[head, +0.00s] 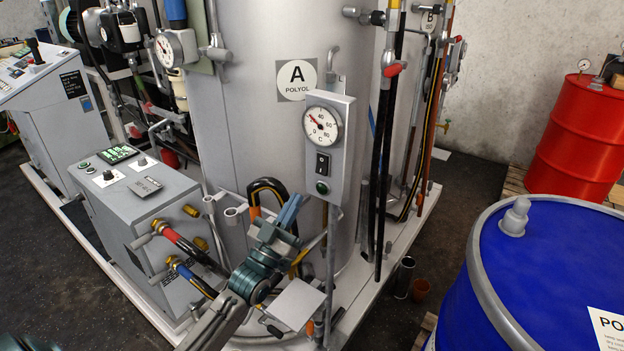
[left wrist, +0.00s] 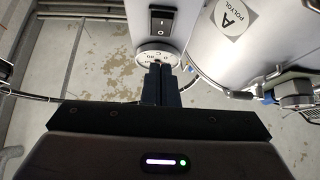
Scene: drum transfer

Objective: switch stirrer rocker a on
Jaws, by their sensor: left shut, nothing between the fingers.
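Stirrer rocker A is a black rocker switch (head: 322,163) on the grey control box (head: 343,150) in front of the tank labelled A POLYOL (head: 233,100). It sits under a round temperature dial (head: 322,126) and above a green round button or lamp (head: 322,187). I cannot tell which side is pressed. My left gripper (head: 292,207) is shut and empty, lower and to the left of the box. In the left wrist view the shut fingers (left wrist: 160,82) point towards the dial (left wrist: 158,57), with the rocker (left wrist: 160,22) beyond, apart from them. My right gripper is not seen.
A grey cabinet with hoses (head: 140,205) stands left of the tank. Black pipes (head: 384,150) run upright right of the box. A blue drum (head: 560,255) is at the right front and a red drum (head: 582,135) behind it.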

